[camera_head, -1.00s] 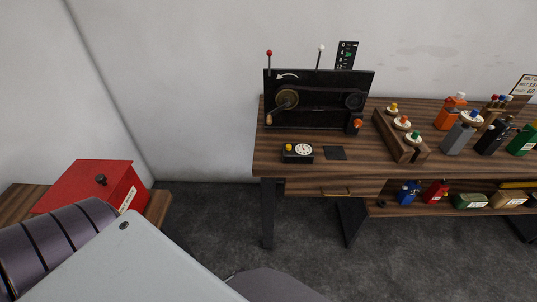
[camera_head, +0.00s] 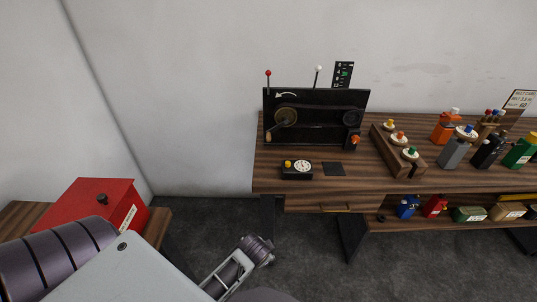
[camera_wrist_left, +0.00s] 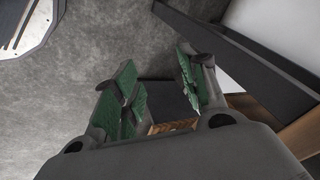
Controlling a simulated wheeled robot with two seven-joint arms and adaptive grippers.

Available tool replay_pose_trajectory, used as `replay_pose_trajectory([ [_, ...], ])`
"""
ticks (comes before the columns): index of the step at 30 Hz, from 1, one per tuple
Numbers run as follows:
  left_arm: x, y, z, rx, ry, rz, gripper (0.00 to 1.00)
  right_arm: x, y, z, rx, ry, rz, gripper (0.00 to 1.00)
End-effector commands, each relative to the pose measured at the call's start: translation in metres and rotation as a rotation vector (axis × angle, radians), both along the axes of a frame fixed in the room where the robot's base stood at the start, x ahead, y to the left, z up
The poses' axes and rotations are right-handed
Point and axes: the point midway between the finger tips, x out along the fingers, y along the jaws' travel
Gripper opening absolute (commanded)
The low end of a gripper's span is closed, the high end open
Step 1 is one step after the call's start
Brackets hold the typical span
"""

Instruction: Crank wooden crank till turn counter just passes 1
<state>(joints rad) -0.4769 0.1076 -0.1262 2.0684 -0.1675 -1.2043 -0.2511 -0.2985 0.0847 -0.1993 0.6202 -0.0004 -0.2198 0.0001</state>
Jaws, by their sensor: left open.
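In the head view a black panel with a belt drive (camera_head: 318,102) stands at the table's back left. The crank wheel (camera_head: 286,117) is on its left side, and the wooden crank handle (camera_head: 268,135) points down and left. A white curved arrow is above it. A small black box with a white dial (camera_head: 302,167) and yellow button lies in front; its reading is too small to tell. My left gripper (camera_wrist_left: 158,72) shows in the wrist view, open, with green-padded fingers apart, away from the crank. My right gripper is not in view.
A red box (camera_head: 90,208) stands on a side table at left. A wooden holder with bobbins (camera_head: 398,148) and several bottles crowd the table (camera_head: 280,186) to the right. Grey floor is open in front.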

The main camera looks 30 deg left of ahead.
Motion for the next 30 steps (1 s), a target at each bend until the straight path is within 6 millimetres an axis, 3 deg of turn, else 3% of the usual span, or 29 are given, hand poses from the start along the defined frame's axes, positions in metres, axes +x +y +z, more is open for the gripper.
replay_pose_trajectory([
  [1,0.010,0.007,0.019,0.046,-0.029,-0.037,0.42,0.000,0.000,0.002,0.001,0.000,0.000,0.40],
  [3,0.020,0.016,0.039,0.120,-0.059,-0.095,0.42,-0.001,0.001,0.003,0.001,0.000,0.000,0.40],
  [9,0.050,0.043,0.084,0.352,-0.123,-0.254,0.42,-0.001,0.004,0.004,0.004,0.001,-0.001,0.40],
  [21,0.104,0.087,0.155,0.875,-0.138,-0.568,0.42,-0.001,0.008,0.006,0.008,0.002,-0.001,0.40],
  [30,0.140,0.105,0.200,1.294,-0.046,-0.794,0.42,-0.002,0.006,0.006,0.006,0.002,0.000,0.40],
])
